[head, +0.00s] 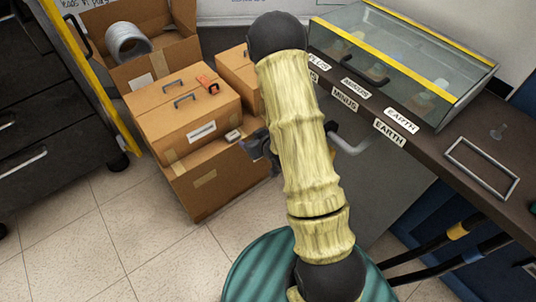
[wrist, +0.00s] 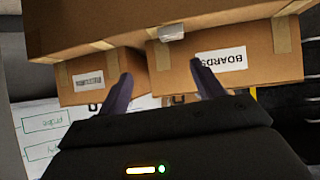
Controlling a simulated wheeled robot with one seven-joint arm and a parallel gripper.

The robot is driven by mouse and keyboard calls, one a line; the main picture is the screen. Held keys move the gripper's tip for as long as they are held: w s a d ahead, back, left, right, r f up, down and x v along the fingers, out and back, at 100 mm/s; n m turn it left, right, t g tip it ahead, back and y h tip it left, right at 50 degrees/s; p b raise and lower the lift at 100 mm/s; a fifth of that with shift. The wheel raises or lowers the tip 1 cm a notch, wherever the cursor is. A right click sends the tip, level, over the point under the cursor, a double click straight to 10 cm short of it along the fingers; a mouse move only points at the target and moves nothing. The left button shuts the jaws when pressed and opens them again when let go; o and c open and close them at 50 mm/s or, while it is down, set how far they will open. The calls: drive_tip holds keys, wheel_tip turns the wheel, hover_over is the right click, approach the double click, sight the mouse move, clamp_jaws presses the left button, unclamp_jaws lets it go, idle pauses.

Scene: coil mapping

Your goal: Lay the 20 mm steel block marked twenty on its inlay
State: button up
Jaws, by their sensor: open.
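My gripper (wrist: 161,77) is open and empty in the wrist view, its two dark fingers apart and pointing toward the cardboard boxes. In the head view it is a dark shape (head: 262,147), mostly hidden behind my arm. A small grey block (wrist: 172,33) lies at a box edge, ahead of and between the fingers, apart from them. It seems to be the small grey thing on the lower box in the head view (head: 233,135). I cannot read a marking on it. No inlay can be made out for certain.
Stacked cardboard boxes (head: 180,105) stand left of my arm; an orange object (head: 207,84) lies on top. An open carton holds a grey coil (head: 128,44). At right, a dark counter (head: 440,150) carries a glass case (head: 400,60), label plates and a metal frame (head: 482,167). Floor is clear front left.

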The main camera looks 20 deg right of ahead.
drive_tip(key=s+a+r+m+g+h+p, duration=0.1)
drive_tip(key=s+r+g, duration=0.7)
drive_tip(key=s+r, duration=0.9)
drive_tip(key=shift+s+a+m+h+p, duration=0.35)
drive_tip(key=shift+s+m+h, duration=0.25)
drive_tip(key=shift+s+m, duration=0.4)
drive_tip(key=shift+w, duration=0.1)
drive_tip(key=shift+c, duration=0.2)
